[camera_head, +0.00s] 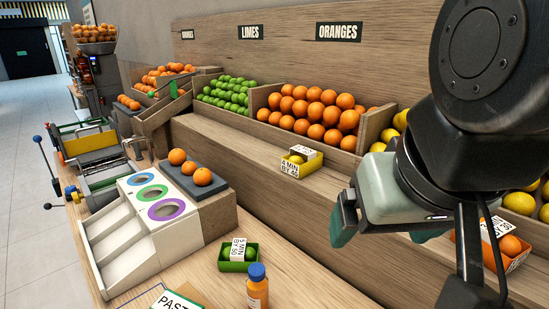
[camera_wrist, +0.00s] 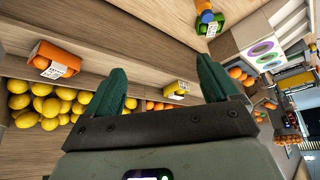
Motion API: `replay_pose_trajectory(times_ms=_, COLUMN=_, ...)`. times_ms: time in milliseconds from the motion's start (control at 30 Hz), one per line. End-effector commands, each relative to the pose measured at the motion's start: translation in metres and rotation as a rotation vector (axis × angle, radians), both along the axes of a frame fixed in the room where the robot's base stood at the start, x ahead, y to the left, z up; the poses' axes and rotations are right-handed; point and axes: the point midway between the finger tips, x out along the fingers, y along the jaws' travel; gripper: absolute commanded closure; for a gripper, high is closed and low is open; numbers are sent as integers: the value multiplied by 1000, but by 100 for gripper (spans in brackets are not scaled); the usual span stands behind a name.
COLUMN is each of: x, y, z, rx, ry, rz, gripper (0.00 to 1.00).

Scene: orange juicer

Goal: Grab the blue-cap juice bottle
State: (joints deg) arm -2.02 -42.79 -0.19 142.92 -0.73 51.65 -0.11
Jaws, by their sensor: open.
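The juice bottle (camera_head: 257,289) is small and orange with a blue cap (camera_head: 257,271). It stands upright at the front edge of the head view, just in front of a green box, with its lower part cut off. In the wrist view the bottle (camera_wrist: 204,8) is at the top, partly out of frame, with its blue cap (camera_wrist: 207,17) showing. My gripper (camera_head: 390,228) is at the right in the head view, above the counter and well apart from the bottle. In the wrist view its green fingers (camera_wrist: 162,82) are spread with nothing between them.
A green box of limes (camera_head: 238,256) stands close behind the bottle. A white sorter with coloured rings (camera_head: 140,238) is to its left. A small yellow box of lemons (camera_head: 299,163) sits on the shelf step, and an orange box (camera_head: 507,259) is at right. The wooden counter (camera_head: 310,280) right of the bottle is clear.

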Motion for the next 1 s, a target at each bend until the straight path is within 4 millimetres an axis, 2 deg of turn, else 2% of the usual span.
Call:
replay_pose_trajectory(times_ms=233, x=0, y=0, z=-1, rx=2, ry=4, rz=0, gripper=11)
replay_pose_trajectory(times_ms=367, x=5, y=7, z=-10, rx=39, ry=72, rz=-4, gripper=11)
replay_pose_trajectory(times_ms=667, x=31, y=48, z=-69, rx=331, ry=502, rz=-103, gripper=11)
replay_pose_trajectory(times_ms=1000, x=73, y=87, z=-135, rx=776, ry=947, rz=-322, gripper=11)
